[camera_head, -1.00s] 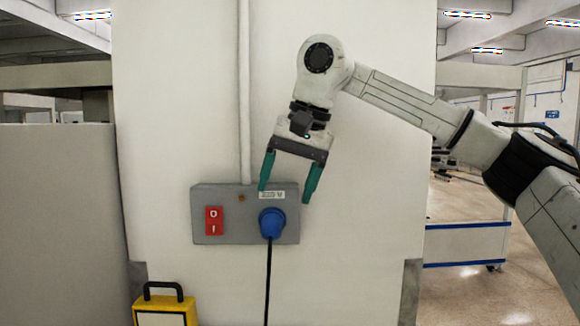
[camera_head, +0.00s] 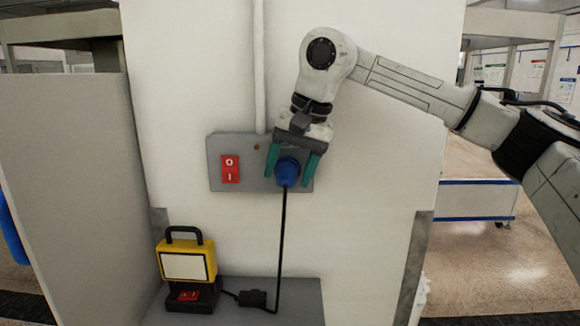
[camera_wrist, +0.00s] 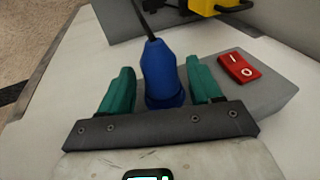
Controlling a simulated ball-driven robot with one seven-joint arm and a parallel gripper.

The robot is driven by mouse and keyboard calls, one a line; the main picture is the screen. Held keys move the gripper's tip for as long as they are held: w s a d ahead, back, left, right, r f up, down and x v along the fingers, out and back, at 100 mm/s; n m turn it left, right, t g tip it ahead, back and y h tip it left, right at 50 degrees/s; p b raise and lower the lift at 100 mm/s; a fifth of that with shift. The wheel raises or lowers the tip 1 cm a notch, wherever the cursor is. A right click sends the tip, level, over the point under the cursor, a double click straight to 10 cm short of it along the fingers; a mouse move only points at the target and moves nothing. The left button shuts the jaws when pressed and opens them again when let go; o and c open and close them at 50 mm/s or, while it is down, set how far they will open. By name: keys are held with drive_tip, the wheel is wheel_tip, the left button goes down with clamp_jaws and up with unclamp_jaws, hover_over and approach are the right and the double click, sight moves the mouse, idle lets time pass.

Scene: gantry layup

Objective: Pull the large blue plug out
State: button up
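The large blue plug (camera_head: 287,172) sits in the grey socket box (camera_head: 218,178) on the white wall, with a black cable hanging down from it. In the wrist view the blue plug (camera_wrist: 160,75) lies between the two green fingers, with a visible gap on each side. My gripper (camera_head: 289,178) is open around the plug, one finger to its left and one to its right. In the wrist view my gripper (camera_wrist: 160,85) shows its fingers apart. The plug's prongs and the socket face behind it are hidden.
A red switch (camera_head: 230,169) is on the box left of the plug. Below, a yellow work lamp (camera_head: 187,262) stands on a grey ledge (camera_head: 305,300), and the cable runs to it through a black connector (camera_head: 252,298). A grey panel (camera_head: 70,190) stands at left.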

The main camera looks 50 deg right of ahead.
drive_tip(key=c, duration=1.1)
